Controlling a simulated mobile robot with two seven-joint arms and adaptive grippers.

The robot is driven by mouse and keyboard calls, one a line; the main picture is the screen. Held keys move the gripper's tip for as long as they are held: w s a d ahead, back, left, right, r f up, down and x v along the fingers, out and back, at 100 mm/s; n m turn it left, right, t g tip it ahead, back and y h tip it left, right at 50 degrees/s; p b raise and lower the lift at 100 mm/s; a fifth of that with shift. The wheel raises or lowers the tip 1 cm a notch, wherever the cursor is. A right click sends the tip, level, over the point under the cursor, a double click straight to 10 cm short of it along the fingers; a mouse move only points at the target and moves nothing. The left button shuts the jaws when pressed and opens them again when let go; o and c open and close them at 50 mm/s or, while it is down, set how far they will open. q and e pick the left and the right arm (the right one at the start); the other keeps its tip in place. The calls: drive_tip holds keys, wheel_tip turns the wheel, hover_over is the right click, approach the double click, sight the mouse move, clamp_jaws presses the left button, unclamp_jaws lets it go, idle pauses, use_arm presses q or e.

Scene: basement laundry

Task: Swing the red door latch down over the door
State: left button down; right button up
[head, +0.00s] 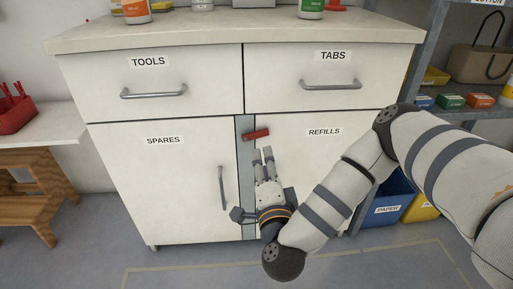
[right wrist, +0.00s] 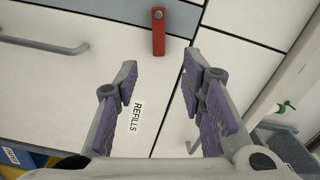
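The red door latch (head: 256,134) lies nearly level at the top of the lower doors, its right end slightly raised. Its left end is on the grey strip between the doors, and its right end reaches over the REFILLS door (head: 325,165). In the right wrist view the latch (right wrist: 158,36) shows a dark round spot at its far end. My right gripper (head: 263,151) is just below the latch in the head view, pointing up at it. Its fingers (right wrist: 160,72) are apart with nothing between them, and the latch lies beyond the tips. My left gripper is not in view.
The SPARES door (head: 165,185) with its upright handle (head: 222,188) is left of the grey strip. TOOLS and TABS drawers with bar handles (head: 331,85) are above. Bottles stand on the worktop (head: 230,33). A shelf and a blue PAPER bin (head: 391,203) are at right.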

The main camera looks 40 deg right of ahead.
sight(261, 135)
drive_tip(key=b+x, duration=0.2)
drive_tip(key=x, duration=0.8)
drive_tip(key=shift+w+d+b, duration=0.15)
drive_tip(key=shift+d+b, duration=0.15)
drive_tip(key=shift+b, duration=0.05)
clamp_jaws()
